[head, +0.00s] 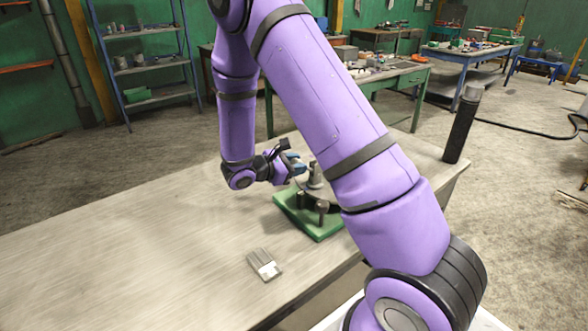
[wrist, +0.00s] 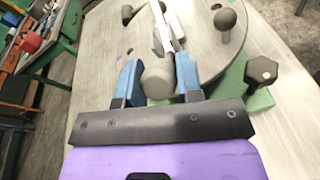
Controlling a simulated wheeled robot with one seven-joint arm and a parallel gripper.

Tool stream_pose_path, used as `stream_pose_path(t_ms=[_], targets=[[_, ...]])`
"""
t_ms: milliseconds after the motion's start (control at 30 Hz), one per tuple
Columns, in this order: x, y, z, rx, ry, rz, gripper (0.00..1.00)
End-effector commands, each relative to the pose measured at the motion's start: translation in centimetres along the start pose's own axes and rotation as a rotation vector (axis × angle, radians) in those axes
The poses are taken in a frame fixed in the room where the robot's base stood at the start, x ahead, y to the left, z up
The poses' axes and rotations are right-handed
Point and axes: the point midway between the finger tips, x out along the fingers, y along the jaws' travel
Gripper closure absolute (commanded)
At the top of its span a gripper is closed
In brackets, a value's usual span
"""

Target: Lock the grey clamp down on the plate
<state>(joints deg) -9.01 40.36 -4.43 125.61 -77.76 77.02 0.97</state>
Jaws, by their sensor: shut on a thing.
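My gripper (head: 298,166) reaches down over a fixture on the table. In the wrist view its two blue fingers (wrist: 159,80) sit on either side of the rounded grey handle end of the clamp (wrist: 158,78) and are shut on it. A pale metal bar (wrist: 166,25) runs away from that end across the round grey plate (wrist: 213,52). The plate lies on a green base (head: 304,226). A dark hex-headed post (wrist: 262,70) and a dark round knob (wrist: 225,19) stand at the plate. My arm hides part of the fixture in the head view.
A small grey and white flat object (head: 264,264) lies on the table (head: 150,250) in front of the fixture. A tall black cylinder (head: 462,125) stands near the table's right end. The table's left part is clear.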

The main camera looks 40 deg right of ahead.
Motion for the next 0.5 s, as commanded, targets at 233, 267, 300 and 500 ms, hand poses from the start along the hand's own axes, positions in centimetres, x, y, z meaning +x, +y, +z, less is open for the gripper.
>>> stream_pose_path(t_ms=[233,267,300,500], targets=[[0.9,0.5,1.7,0.007,0.197,-0.055,1.0],[1.1,0.6,1.9,0.006,0.22,-0.061,1.0],[1.2,0.6,2.1,0.007,0.25,-0.07,1.0],[2.0,0.8,2.8,0.005,0.374,-0.104,1.0]])
